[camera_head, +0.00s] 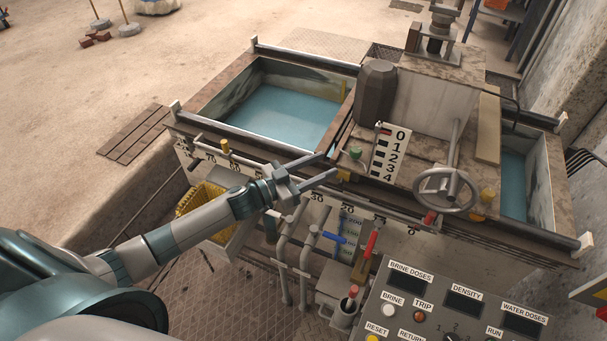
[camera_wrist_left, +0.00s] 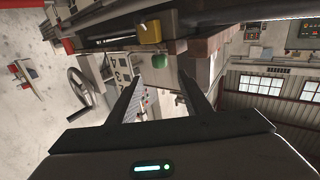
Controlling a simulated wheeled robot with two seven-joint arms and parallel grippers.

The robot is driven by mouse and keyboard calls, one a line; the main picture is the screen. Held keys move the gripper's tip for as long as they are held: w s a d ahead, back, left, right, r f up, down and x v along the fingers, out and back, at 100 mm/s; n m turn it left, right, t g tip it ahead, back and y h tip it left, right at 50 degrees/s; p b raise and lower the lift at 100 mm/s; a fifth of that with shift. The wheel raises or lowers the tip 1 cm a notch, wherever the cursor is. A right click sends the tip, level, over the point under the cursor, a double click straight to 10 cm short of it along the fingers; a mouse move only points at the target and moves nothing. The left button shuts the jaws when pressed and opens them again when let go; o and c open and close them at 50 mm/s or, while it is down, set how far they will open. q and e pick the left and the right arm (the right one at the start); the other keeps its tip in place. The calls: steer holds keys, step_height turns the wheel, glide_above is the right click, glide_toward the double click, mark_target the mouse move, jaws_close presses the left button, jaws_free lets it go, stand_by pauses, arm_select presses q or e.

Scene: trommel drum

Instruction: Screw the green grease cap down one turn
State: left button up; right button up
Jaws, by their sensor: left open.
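The green grease cap (camera_head: 355,153) is a small rounded knob on top of the machine, left of the 0–4 number plate. It also shows in the left wrist view (camera_wrist_left: 160,61), beyond the fingertips and roughly between their lines. My left gripper (camera_head: 333,165) is open and empty, its two fingers pointing right toward the cap. In the head view the fingertips end a little left of the cap, apart from it. In the left wrist view both fingers (camera_wrist_left: 155,88) are spread wide with nothing between them. My right gripper is not in view.
A yellow block (camera_wrist_left: 149,31) sits near the cap in the wrist view. The number plate (camera_head: 391,153) and a grey handwheel (camera_head: 447,188) stand right of the cap. A water-filled tank (camera_head: 284,115) lies behind my gripper. Pipes with blue (camera_head: 333,237) and red handles (camera_head: 371,243) stand below.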

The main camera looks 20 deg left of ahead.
arm_select(q)
steer(key=shift+v, duration=2.6)
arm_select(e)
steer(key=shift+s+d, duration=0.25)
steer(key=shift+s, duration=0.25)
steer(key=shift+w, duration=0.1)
